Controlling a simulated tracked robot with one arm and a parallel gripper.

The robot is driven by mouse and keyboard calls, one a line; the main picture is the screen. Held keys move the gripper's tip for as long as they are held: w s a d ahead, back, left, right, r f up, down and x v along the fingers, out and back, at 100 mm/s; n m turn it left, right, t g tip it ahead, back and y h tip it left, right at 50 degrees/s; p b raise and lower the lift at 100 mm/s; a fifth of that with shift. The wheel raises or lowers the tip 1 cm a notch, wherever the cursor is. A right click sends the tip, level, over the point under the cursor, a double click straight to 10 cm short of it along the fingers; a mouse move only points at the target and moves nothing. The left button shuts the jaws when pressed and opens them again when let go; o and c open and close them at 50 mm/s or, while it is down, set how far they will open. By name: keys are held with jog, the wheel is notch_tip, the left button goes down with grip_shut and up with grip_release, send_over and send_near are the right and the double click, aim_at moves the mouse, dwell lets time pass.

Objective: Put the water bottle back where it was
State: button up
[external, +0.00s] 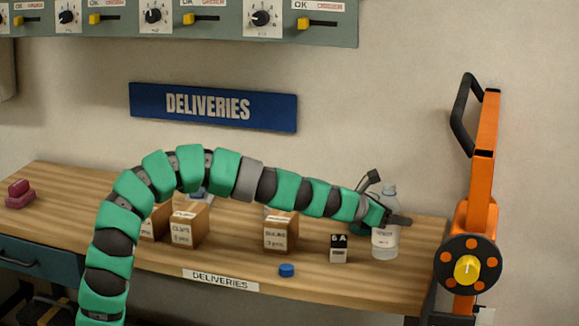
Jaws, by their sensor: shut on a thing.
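The water bottle (385,241) is clear with a pale label and stands upright at the right end of the wooden table (330,273). My gripper (388,212) reaches it from the left and is shut on the bottle's upper part. One dark finger crosses in front of the bottle. The bottle's base appears to be at the table top, but I cannot tell whether it bears on it.
Small cardboard boxes (281,233) stand under and beside my arm. A black-and-white block (339,249) stands just left of the bottle, and a blue cap (287,270) lies near the front edge. An orange upright device (484,170) stands right of the table.

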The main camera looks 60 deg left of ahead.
aim_at(392, 226)
jog(key=shift+w, duration=0.35)
notch_tip(392, 226, down, 4)
jog(key=shift+r+b, duration=0.2)
jog(key=shift+b, duration=1.05)
jog(key=shift+f, duration=0.1)
jog(key=o, duration=1.2)
jog(key=shift+s+r, duration=0.35)
jog(key=shift+s, duration=0.1)
jog(key=shift+p+v, duration=1.05)
jog(key=shift+v, duration=4.5)
